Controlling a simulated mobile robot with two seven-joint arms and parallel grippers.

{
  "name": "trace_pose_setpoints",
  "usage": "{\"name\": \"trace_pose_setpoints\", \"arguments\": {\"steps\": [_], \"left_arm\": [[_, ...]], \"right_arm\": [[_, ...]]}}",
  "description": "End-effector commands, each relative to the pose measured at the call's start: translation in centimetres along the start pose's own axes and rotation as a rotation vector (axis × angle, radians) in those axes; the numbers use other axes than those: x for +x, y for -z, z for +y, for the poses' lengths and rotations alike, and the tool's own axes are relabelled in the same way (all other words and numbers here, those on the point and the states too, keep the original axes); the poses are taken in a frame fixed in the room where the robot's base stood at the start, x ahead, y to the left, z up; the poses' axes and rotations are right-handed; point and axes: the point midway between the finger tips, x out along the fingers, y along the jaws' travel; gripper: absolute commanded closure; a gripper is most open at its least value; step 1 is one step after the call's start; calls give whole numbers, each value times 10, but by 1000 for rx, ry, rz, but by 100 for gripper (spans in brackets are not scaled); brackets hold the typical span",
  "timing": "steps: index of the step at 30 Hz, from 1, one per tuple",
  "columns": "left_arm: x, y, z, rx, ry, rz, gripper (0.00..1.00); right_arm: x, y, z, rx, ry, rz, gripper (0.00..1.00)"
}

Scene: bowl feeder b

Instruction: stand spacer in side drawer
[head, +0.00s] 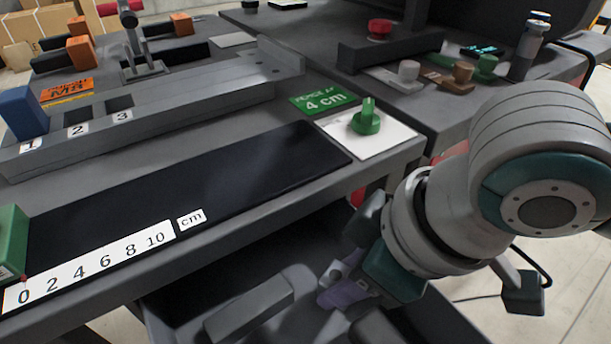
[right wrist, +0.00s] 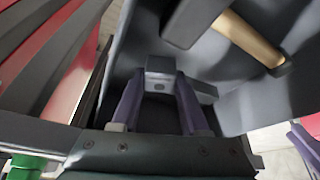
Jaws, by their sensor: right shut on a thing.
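My right gripper (head: 338,281) is low in front of the table's near edge, over a dark open space that looks like the side drawer. A grey bar (head: 248,308) lies left of the gripper in the head view.
The table holds a black mat (head: 190,190), a 0–10 cm scale (head: 95,265), a numbered grey rail (head: 150,125) and a green knobbed piece on a white plate (head: 366,120). A brass-coloured cylinder (right wrist: 250,40) is close right of the fingers. The table edge overhangs the dark space.

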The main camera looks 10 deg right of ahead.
Motion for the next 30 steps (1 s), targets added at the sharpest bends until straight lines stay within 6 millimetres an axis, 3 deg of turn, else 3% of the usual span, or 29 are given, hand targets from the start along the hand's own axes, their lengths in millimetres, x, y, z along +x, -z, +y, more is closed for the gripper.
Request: {"name": "trace_pose_setpoints", "arguments": {"steps": [1,5,16,17,18,20,30], "left_arm": [[8,-2,0,2,2,0,50],[16,-5,-1,4,4,-1,50],[14,-5,-1,4,5,-1,50],[14,-5,-1,4,5,-1,50],[14,-5,-1,4,5,-1,50],[14,-5,-1,4,5,-1,50],[10,-3,0,-3,0,0,50]], "right_arm": [[12,-6,0,1,1,-2,100],[29,-13,0,1,1,-2,100],[31,-13,0,1,0,0,100],[31,-13,0,1,0,0,54],[31,-13,0,1,0,0,49],[31,-13,0,1,0,0,43],[22,-11,0,0,0,-1,43]]}}
